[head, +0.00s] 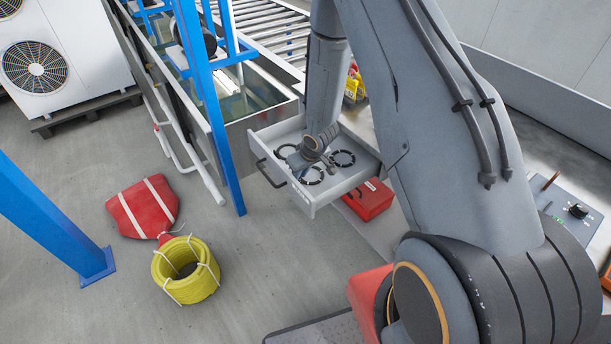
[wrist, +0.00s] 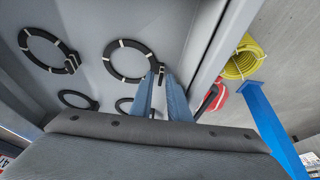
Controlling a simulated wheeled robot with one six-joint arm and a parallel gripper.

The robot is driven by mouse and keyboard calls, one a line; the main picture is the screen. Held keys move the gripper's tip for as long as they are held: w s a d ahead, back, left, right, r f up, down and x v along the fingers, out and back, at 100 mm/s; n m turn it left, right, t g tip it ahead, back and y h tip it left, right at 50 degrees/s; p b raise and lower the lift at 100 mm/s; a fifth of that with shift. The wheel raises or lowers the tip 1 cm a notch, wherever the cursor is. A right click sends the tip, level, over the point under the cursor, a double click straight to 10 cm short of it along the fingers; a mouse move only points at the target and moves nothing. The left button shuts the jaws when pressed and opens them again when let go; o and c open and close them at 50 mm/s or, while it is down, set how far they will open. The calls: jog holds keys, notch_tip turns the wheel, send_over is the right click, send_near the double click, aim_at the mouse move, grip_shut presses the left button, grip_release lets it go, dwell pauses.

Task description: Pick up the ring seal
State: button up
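Several black ring seals with pale bands lie flat in an open grey drawer (head: 330,197). In the head view, one ring seal (head: 343,158) lies at the right and another (head: 311,176) near the front; my gripper (head: 302,168) is over the drawer and partly covers the rings. In the wrist view, the nearest ring seal (wrist: 112,73) has a small tab beside my fingertips (wrist: 160,74). The fingers stand apart, with a narrow gap at the tips; I cannot tell whether they touch the tab. Another ring seal (wrist: 28,50) lies to the left, and two more show lower down, one partly hidden.
The drawer has raised walls and a dark front handle (head: 268,174). A red box (head: 368,200) stands beside it at the right. A blue post (head: 215,120) rises close at the left. A yellow hose coil (head: 205,283) and a red bag (head: 130,215) lie on the floor.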

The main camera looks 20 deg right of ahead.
jog(key=shift+w+a+f, duration=0.1)
jog(key=shift+w+f, duration=0.15)
jog(key=shift+f, duration=0.45)
grip_shut()
jog(key=shift+r, duration=0.1)
notch_tip(320, 180, up, 11)
jog(key=p, duration=0.2)
jog(key=shift+p, duration=0.4)
jog(key=shift+r+p, duration=0.4)
jog(key=shift+p, duration=0.35)
jog(key=shift+r+p, duration=0.35)
jog(key=shift+p, duration=0.15)
